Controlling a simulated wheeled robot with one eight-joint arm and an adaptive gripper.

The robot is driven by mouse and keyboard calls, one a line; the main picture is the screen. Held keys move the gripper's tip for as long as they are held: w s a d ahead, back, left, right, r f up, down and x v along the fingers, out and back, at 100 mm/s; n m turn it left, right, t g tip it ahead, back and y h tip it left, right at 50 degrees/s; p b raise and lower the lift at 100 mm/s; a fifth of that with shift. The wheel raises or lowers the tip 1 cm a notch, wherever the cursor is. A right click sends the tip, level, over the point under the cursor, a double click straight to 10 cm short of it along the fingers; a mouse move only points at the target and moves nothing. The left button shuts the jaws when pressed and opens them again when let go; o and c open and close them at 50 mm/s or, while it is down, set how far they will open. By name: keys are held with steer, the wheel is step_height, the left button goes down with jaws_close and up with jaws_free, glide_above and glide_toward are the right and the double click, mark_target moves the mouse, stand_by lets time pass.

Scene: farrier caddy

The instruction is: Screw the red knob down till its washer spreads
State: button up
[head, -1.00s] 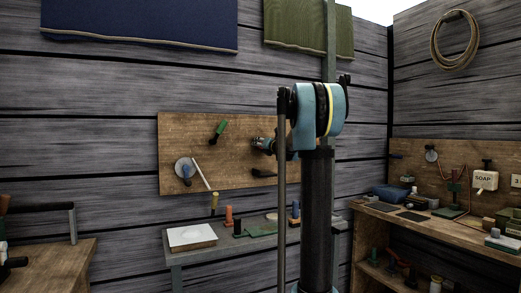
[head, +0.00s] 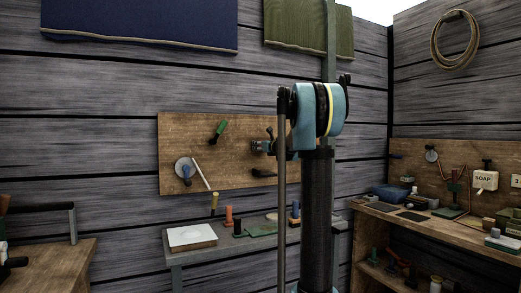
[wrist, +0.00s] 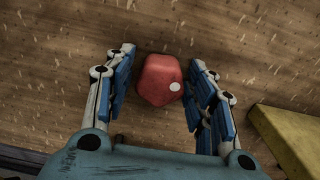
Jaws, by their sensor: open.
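The red knob (wrist: 160,80) shows in the wrist view as a rounded, faceted head with one pale dot near its right edge. It sits against the brown wooden board, seen nearly face-on. My gripper (wrist: 162,62) is open, with one blue-padded finger on each side of the knob. A small gap shows at the left finger; the right finger is very close to the knob. The washer is hidden. In the head view my gripper (head: 262,146) is at the wall board (head: 230,172), and the knob cannot be made out there.
A yellow block (wrist: 290,138) lies right of my right finger in the wrist view. On the wall board are a green-handled lever (head: 218,130) and a pale disc (head: 185,170). Below stands a bench with a white-topped block (head: 191,237) and several pegs.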

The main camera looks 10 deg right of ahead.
steer(key=shift+n, duration=0.6)
steer(key=c, duration=1.1)
steer(key=m, duration=0.6)
steer(key=shift+m, duration=1)
